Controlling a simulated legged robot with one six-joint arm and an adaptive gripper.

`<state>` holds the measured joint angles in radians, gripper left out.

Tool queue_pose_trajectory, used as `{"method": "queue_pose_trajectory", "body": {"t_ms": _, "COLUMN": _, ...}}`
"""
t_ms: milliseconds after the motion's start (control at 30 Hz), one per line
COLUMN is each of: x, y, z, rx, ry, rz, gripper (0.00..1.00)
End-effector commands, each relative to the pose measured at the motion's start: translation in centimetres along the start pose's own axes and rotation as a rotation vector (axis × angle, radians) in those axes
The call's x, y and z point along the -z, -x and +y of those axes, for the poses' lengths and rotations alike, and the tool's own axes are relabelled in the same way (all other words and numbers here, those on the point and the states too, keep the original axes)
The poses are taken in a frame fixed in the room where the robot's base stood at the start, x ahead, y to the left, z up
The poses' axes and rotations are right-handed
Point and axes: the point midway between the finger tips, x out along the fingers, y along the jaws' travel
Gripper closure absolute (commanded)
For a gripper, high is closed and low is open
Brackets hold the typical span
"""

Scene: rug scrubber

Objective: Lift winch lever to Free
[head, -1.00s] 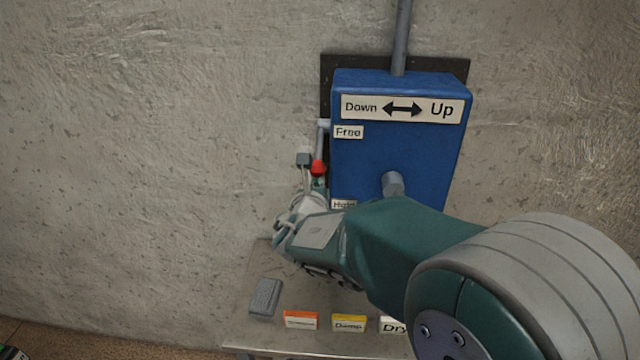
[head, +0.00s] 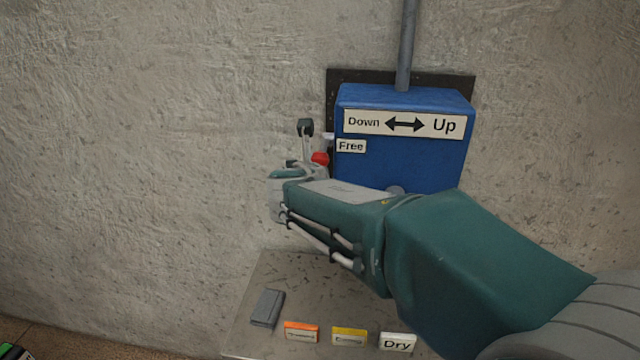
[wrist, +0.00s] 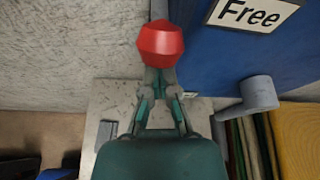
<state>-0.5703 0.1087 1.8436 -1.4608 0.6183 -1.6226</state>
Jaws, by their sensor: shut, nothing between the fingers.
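The winch is a blue box (head: 420,150) on the wall, with a "Down/Up" label and a Free label (head: 351,146). The lever's red knob (head: 320,158) shows at the box's left side, a little below and left of the Free label. It also shows large in the wrist view (wrist: 161,45). My gripper (head: 305,130) is at the knob's left, with its fingers pointing up. In the wrist view my shut fingers are right at the knob, which hides their tips; whether they touch it, I cannot tell. My arm hides the Hold label.
A grey table (head: 270,275) below holds a grey block (head: 267,307) and orange, yellow (head: 349,336) and white "Dry" (head: 397,342) labels. A grey cylinder (wrist: 258,92) sticks out of the box's front. The wall to the left is clear.

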Motion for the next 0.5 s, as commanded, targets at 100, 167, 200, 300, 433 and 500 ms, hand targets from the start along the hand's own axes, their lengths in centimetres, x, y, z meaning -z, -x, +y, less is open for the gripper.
{"method": "queue_pose_trajectory", "body": {"t_ms": 100, "x": -1.5, "y": 0.6, "z": -0.4, "rx": 0.0, "ry": -0.003, "rz": -0.003, "gripper": 1.0}}
{"method": "queue_pose_trajectory", "body": {"t_ms": 167, "x": -2.1, "y": 0.8, "z": -0.5, "rx": 0.001, "ry": -0.003, "rz": -0.003, "gripper": 1.0}}
{"method": "queue_pose_trajectory", "body": {"t_ms": 200, "x": -2.5, "y": 0.9, "z": -0.6, "rx": 0.001, "ry": -0.004, "rz": -0.003, "gripper": 1.0}}
{"method": "queue_pose_trajectory", "body": {"t_ms": 300, "x": -3.5, "y": 1.2, "z": -0.8, "rx": 0.002, "ry": -0.004, "rz": -0.002, "gripper": 1.0}}
{"method": "queue_pose_trajectory", "body": {"t_ms": 433, "x": -4.6, "y": 1.3, "z": -1.0, "rx": 0.003, "ry": -0.002, "rz": -0.002, "gripper": 1.0}}
{"method": "queue_pose_trajectory", "body": {"t_ms": 500, "x": -5.0, "y": 1.3, "z": -1.0, "rx": 0.003, "ry": -0.002, "rz": -0.001, "gripper": 1.0}}
